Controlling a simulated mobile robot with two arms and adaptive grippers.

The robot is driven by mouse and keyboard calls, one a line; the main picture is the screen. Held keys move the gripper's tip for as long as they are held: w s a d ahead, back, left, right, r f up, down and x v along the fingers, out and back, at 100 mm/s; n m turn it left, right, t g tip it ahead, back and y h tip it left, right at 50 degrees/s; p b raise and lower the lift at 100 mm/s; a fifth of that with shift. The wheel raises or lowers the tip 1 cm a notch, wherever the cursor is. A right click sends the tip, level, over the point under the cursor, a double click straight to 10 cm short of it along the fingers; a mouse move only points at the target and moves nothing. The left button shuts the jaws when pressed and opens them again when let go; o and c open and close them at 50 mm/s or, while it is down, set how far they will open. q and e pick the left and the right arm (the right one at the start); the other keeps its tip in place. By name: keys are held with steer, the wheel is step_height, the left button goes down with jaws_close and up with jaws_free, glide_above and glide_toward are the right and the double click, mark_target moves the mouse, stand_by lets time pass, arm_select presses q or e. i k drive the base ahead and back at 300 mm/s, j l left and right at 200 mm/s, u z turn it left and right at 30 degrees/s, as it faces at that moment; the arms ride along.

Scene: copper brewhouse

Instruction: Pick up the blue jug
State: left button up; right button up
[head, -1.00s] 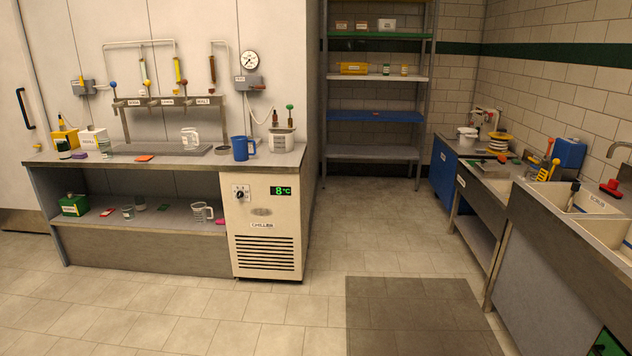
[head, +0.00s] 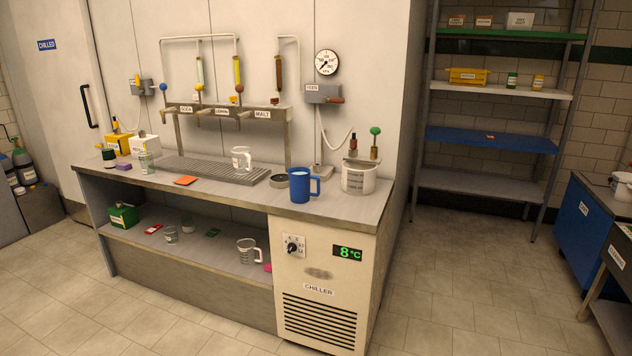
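The blue jug (head: 300,186) stands upright on the counter top (head: 235,199), above the chiller and near its right end. Its handle points right, towards a white tub. The jug's top is open, and something pale shows inside its rim. Neither of my grippers shows in the head view.
A white tub (head: 358,176) stands right of the jug, and a small dark round dish (head: 279,180) lies to its left. A clear jug (head: 241,159) stands on the drip tray (head: 205,167). The chiller (head: 318,290) fills the counter's near end. The floor in front is clear.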

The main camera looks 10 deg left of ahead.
mark_target(299, 176)
steer(key=i+j+u, duration=0.1)
steer(key=i+u, duration=0.9)
steer(key=i+l, duration=0.05)
